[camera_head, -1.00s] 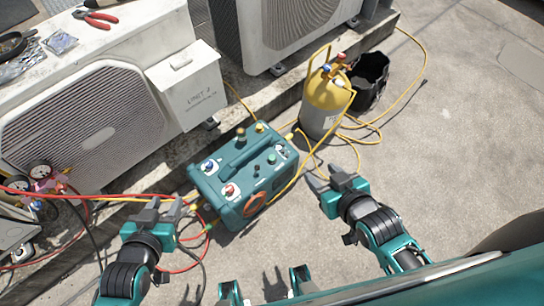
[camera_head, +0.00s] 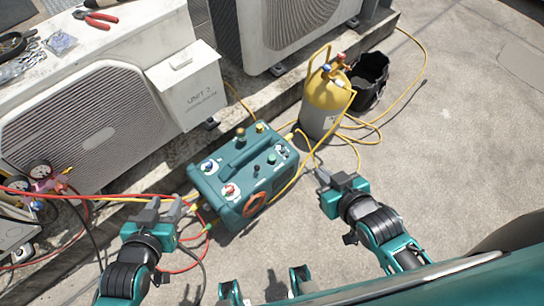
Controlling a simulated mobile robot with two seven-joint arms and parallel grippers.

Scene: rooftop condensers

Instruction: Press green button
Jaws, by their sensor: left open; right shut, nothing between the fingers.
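A teal machine (camera_head: 240,205) with a carry handle stands on the ground in the middle of the view. My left gripper (camera_head: 165,206) is open and empty, left of the machine's near end. My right gripper (camera_head: 321,177) is shut and empty, right of the machine and apart from it.
A yellow gas cylinder (camera_head: 327,105) and a black bucket (camera_head: 369,80) stand behind my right gripper. Yellow and red hoses run around the machine. White condenser units (camera_head: 95,125) line the left and back. The concrete at the right (camera_head: 455,140) is clear.

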